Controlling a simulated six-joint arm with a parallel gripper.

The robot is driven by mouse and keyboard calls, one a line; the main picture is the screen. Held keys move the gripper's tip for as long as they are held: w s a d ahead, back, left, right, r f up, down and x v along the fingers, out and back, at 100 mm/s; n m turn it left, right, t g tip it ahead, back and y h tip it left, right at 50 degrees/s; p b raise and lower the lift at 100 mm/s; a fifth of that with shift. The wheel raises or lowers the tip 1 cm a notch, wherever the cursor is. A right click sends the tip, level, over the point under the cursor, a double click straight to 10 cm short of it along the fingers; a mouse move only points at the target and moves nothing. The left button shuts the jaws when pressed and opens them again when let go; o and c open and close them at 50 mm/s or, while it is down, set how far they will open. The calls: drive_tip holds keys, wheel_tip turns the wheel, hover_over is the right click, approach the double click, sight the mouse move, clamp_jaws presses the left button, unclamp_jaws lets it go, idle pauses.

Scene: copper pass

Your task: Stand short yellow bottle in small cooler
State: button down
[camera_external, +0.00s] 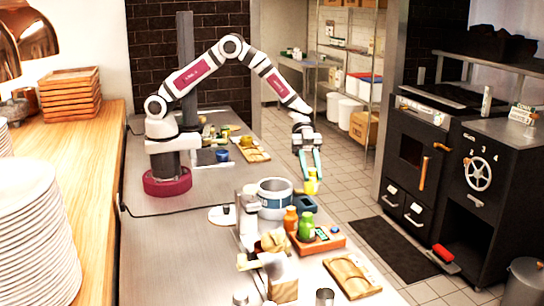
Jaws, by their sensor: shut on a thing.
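My gripper (312,172) points down with its teal fingers shut on the short yellow bottle (311,184). The bottle hangs roughly upright between the fingertips. A small dark blue open box (304,207), which looks like the small cooler, stands on the counter just below the bottle in the picture. The bottle appears to be above the box and close to its rim; whether its base is inside cannot be told from here. The inside of the box is mostly hidden.
A large white-and-blue tub (275,202) stands just left of the box. In front, an orange tray (318,246) holds a green bottle (306,226) and an orange bottle (290,219). A wooden board (352,278) lies at the front right. The counter's right edge is close by.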

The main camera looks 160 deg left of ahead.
drive_tip(key=s+d+r+m+g+h, duration=0.1)
drive_tip(key=s+d+r, duration=0.15)
drive_tip(key=d, duration=0.65)
drive_tip(key=s+d+r+m+h, duration=0.2)
drive_tip(key=s+d, duration=0.2)
drive_tip(key=d, duration=0.5)
drive_tip(key=s+a+f, duration=0.1)
drive_tip(key=a+f, duration=0.2)
drive_tip(key=s+a+f, duration=0.1)
drive_tip(key=a+f, duration=0.3)
drive_tip(key=s+a+f, duration=0.1)
drive_tip(key=a+f, duration=0.2)
drive_tip(key=a, duration=0.1)
drive_tip(key=shift+s+f, duration=0.15)
drive_tip(key=shift+f, duration=0.3)
drive_tip(key=shift+f, duration=0.55)
